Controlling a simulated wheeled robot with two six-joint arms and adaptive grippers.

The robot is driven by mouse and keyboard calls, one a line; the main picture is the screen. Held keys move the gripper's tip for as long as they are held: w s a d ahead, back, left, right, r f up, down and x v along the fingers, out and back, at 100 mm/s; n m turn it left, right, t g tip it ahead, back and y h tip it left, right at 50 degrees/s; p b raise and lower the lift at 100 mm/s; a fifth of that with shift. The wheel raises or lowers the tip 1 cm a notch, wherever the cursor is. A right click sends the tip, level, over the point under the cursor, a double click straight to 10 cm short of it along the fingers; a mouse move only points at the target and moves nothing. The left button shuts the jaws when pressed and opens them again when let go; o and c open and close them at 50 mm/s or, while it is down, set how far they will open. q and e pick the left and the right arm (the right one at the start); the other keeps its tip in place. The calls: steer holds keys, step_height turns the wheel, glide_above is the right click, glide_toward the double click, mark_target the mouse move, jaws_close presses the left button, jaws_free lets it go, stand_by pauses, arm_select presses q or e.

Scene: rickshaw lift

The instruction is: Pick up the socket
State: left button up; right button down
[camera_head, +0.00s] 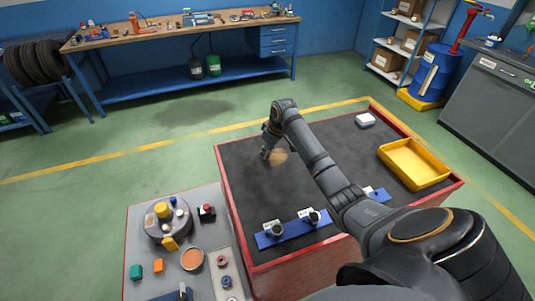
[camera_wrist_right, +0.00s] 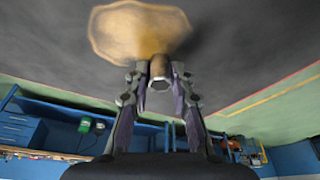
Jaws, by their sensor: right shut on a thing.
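The socket (camera_wrist_right: 159,70) is a small metal cylinder with a hollow end. In the right wrist view it sits between the fingertips of my right gripper (camera_wrist_right: 158,84), which is shut on it. In the head view, my right gripper (camera_head: 267,152) is low over the dark mat (camera_head: 320,170) on the red-edged bench, beside a brownish stain (camera_head: 280,157). The socket is too small and hidden to make out there. I cannot tell whether it touches the mat. My left gripper is not in view.
A blue rack (camera_head: 284,231) with dark round fittings lies at the mat's front edge. A grey panel (camera_head: 205,232) with coloured parts adjoins on the left. The mat's left middle is clear.

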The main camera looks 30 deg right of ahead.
steer(key=shift+r+b, duration=0.35)
steer(key=shift+r, duration=0.25)
steer(key=shift+r+b, duration=0.4)
steer(key=shift+r, duration=0.35)
steer(key=s+r+b, duration=0.4)
steer(key=s+r, duration=0.6)
steer(key=s, duration=0.4)
steer(key=shift+r+b, duration=0.15)
steer(key=shift+b, duration=0.15)
